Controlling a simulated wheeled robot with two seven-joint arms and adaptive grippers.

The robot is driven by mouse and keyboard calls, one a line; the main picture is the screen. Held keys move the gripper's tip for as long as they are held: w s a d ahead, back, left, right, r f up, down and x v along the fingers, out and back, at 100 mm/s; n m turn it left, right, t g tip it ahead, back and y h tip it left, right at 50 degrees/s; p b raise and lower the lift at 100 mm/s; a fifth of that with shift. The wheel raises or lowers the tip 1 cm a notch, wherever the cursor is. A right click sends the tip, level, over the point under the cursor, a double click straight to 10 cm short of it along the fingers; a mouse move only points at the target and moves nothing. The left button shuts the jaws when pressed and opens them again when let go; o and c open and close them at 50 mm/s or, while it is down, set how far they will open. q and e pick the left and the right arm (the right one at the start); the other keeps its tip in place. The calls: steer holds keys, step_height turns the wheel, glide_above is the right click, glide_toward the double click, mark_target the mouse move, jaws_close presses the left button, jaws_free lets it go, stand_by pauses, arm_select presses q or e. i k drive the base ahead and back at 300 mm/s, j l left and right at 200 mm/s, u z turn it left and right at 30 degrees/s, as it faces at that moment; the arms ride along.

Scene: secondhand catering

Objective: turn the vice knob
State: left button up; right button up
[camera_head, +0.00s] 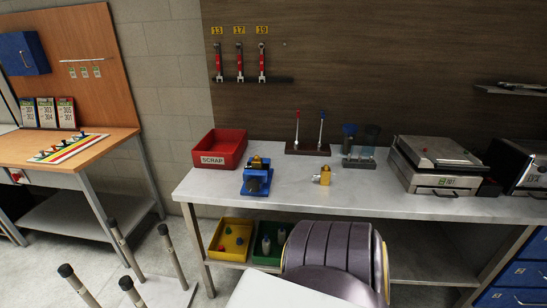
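A blue vice (257,180) stands on the grey bench, left of the middle of the camera_head view. A yellow brass-coloured part (256,162) shows at its top, and its front face has a dark round shape that may be the knob; it is too small to tell. A separate brass-coloured piece (323,176) lies on the bench to the right of the vice, apart from it. A purple-grey rounded arm link of mine is low in the view, in front of the bench. Neither of my grippers is in view.
A red scrap bin (220,149) stands behind the vice on the left. A press-like grill (437,164) is at the bench's right. The bench top (365,203) is clear in front. An upturned frame with capped legs (175,252) stands at front left.

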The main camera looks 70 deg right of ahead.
mark_target(252, 185)
steer(key=z, duration=2.05)
